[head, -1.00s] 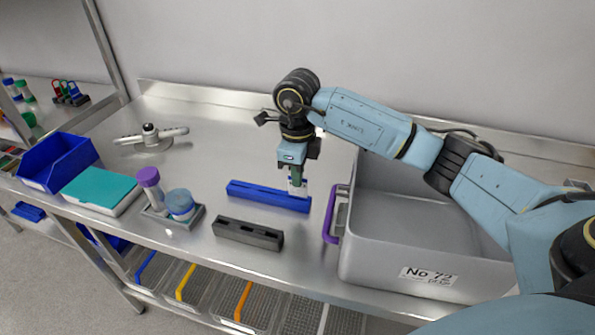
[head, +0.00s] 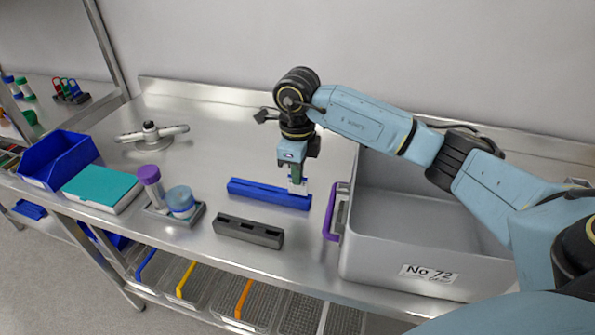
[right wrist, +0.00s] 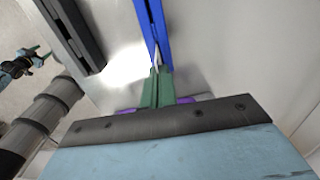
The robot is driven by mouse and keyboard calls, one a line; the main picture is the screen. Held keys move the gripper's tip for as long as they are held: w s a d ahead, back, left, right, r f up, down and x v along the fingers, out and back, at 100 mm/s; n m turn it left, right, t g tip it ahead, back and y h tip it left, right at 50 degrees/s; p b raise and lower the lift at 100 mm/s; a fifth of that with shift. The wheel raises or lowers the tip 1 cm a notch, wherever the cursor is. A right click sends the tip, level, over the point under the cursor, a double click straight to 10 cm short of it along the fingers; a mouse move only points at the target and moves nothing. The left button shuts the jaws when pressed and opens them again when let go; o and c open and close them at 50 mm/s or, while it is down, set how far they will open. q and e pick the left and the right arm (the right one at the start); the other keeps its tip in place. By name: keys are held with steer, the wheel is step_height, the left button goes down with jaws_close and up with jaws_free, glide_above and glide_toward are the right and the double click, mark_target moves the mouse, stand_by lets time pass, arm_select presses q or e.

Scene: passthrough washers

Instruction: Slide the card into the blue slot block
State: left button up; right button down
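The blue slot block (head: 262,191) lies on the steel bench, long and low, left of the grey bin. My right gripper (head: 298,182) points down over the block's right end. It is shut on a thin whitish card (head: 298,188), whose lower edge is at the block's top. In the right wrist view the green fingertips (right wrist: 157,88) pinch the card (right wrist: 155,59), which lines up with the slot of the blue block (right wrist: 153,18). I cannot tell how deep the card sits. A small pale blue and black part at that view's left edge seems to be my left gripper (right wrist: 24,62); its fingers are unclear.
A dark grey slotted block (head: 248,232) lies in front of the blue one. The grey bin (head: 430,235) with a purple handle stands close on the right.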

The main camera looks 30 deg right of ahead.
steer(key=shift+f+b, duration=0.95)
steer(key=shift+f, duration=0.35)
stand_by(1.1)
steer(key=c, duration=2.1)
jaws_free()
steer(key=shift+c, duration=0.2)
steer(key=o, duration=1)
steer(key=shift+r, duration=0.1)
steer(key=shift+r+p, duration=2.45)
steer(key=shift+r, duration=0.95)
